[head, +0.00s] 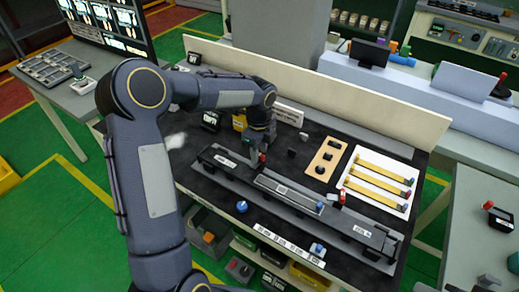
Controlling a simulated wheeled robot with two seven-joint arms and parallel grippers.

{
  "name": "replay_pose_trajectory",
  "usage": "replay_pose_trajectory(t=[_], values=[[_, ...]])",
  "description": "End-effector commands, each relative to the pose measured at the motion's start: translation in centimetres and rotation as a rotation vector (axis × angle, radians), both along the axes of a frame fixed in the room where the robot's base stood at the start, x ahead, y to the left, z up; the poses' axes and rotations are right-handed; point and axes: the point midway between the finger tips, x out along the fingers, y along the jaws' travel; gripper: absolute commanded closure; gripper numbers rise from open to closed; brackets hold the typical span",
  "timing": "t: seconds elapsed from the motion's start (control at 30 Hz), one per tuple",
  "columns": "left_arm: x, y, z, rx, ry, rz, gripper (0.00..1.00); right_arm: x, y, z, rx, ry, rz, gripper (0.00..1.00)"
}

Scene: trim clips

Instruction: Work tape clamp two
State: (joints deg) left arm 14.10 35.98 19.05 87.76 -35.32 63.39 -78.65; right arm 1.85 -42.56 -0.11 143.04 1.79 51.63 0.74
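A long dark grey fixture (291,206) runs slantwise across the black bench top. A pale-edged strip (288,191) lies along its middle; whether it is tape I cannot tell. A small red-tipped part, perhaps a clamp (342,198), stands at the strip's right end. Another red tip (262,158) shows at the strip's left end, just below my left gripper (258,150). The gripper points down there, and its fingers are too small and dark to read. Blue knobs sit at the fixture's front edge, one left (241,207) and one right (318,248). My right gripper does not show.
A white tray (371,199) with several yellow strips and a wooden block (325,158) with black parts lie behind the fixture. A pale panel (330,93) closes the bench's back. Bins (208,234) hang below the front edge. Some black bench top is bare.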

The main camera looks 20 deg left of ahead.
Motion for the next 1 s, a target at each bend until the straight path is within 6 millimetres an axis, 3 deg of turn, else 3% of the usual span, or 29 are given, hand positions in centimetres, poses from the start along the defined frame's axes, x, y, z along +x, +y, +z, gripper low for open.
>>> replay_pose_trajectory(t=[0.33, 0.6, 1.0], values=[[-0.01, 0.02, -0.58, 0.0, -0.001, 0.001, 0.65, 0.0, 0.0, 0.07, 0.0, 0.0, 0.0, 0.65], [-0.01, 0.01, -0.54, 0.0, -0.001, 0.001, 1.0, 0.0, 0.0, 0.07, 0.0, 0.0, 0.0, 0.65], [0.01, -0.05, -0.57, -0.001, -0.002, 0.046, 1.0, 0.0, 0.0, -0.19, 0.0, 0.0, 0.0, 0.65]])
